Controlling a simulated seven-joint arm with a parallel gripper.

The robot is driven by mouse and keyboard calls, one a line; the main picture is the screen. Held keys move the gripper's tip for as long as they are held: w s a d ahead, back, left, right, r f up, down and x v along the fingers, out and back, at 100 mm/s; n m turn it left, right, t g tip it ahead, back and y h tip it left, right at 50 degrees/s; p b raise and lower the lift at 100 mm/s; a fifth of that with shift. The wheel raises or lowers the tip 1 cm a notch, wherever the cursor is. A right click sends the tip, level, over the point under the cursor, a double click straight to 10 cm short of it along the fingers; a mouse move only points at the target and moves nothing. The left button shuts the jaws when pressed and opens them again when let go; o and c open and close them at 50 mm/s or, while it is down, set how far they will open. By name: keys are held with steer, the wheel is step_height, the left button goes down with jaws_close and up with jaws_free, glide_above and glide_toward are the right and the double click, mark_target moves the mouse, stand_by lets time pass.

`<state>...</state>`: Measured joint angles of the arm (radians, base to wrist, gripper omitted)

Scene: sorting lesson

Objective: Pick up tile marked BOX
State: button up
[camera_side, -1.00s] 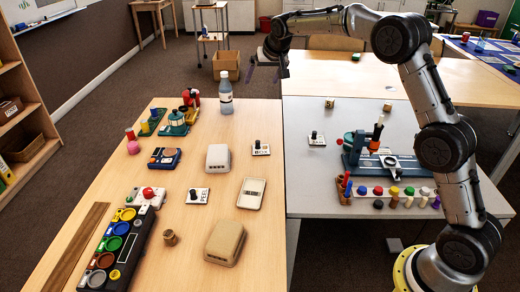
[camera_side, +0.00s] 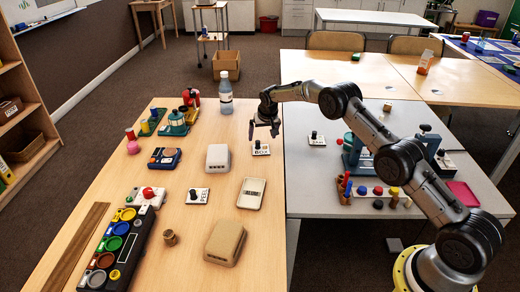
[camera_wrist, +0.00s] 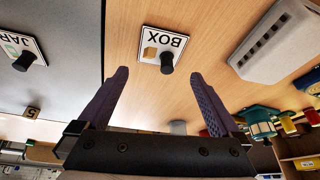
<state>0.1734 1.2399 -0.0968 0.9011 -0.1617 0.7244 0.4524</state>
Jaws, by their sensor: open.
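The tile marked BOX (camera_side: 261,149) is white with a black knob and lies flat near the right edge of the wooden table (camera_side: 180,262). In the wrist view the BOX tile (camera_wrist: 163,48) appears upside down, with a small brown box picture and its knob (camera_wrist: 167,66). My gripper (camera_side: 263,132) is above the tile, close to it in the side view. In the wrist view my gripper (camera_wrist: 160,90) has its two purple fingers wide apart with nothing between them. The tile lies beyond the fingertips, apart from them.
A tile marked JAR (camera_wrist: 22,53) lies on the grey table (camera_side: 305,185) across the seam. A white case (camera_side: 218,157) stands left of the BOX tile, a flat cream case (camera_side: 251,193) in front. A bottle (camera_side: 226,92) stands behind. A tile marked FEET (camera_side: 197,195) lies farther left.

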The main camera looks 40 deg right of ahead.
mark_target(260, 147)
steer(key=shift+x, duration=3.05)
steer(key=c, duration=1)
